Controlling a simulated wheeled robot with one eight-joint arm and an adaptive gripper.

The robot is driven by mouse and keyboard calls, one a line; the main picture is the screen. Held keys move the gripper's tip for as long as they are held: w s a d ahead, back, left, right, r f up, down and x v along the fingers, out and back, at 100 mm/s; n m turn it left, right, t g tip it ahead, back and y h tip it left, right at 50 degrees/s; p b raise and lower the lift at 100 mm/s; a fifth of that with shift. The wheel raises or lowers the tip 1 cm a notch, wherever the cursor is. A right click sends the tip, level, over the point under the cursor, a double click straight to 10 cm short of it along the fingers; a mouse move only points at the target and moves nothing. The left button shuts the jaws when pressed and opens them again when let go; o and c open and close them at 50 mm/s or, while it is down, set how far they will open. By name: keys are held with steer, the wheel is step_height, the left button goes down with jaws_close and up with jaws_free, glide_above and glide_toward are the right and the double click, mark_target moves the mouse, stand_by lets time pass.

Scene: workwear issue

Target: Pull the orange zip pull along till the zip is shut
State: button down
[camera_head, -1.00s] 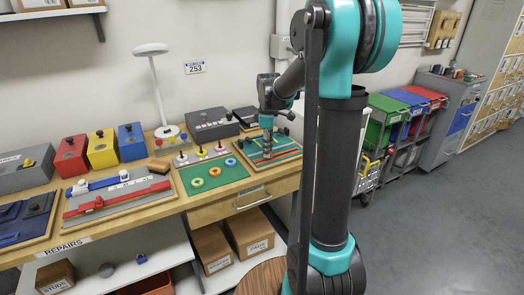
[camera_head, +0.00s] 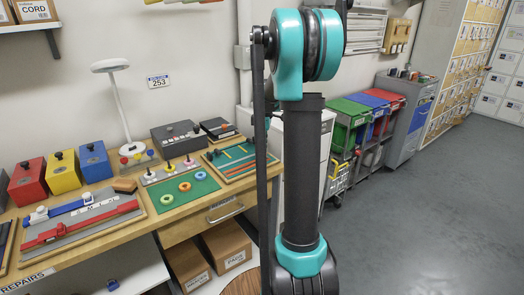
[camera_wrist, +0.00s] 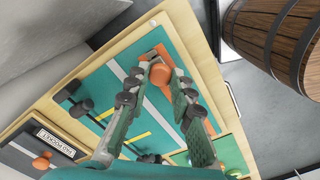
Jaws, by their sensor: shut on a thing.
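The orange zip pull (camera_wrist: 160,73) is a round orange knob in the wrist view, near one end of an orange strip (camera_wrist: 180,80) on a teal board (camera_wrist: 105,72). My gripper (camera_wrist: 157,68) has its two fingers closed in on the knob, one on each side. The fingers and their tips cover part of the strip, so I cannot tell how much of the zip is closed. In the head view the teal board (camera_head: 228,152) lies at the right end of the bench, and my own arm hides the gripper.
Black knobs (camera_wrist: 76,85) stand on the same board beside white and yellow strips. A wooden barrel (camera_wrist: 280,40) stands off the board's edge. A green mat with rings (camera_head: 186,203) and a grey board with a red slider (camera_head: 80,225) lie further left on the bench.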

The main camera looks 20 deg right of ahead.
steer(key=c, duration=1.3)
jaws_free()
steer(key=shift+d, duration=0.15)
step_height(320, 180, up, 12)
steer(key=s+a+f+m+t, duration=0.1)
steer(key=s+a+f+m, duration=0.2)
steer(key=s+f, duration=0.4)
steer(key=s+a+f+m+t, duration=0.1)
steer(key=s+a+f+m, duration=0.3)
steer(key=s+f, duration=0.3)
steer(key=s+a+f+m+t, duration=0.2)
steer(key=s+f+m, duration=0.3)
steer(key=s, duration=0.8)
step_height(320, 180, down, 3)
steer(key=shift+a+r+m, duration=0.1)
steer(key=shift+a+m, duration=0.2)
steer(key=shift+a, duration=0.5)
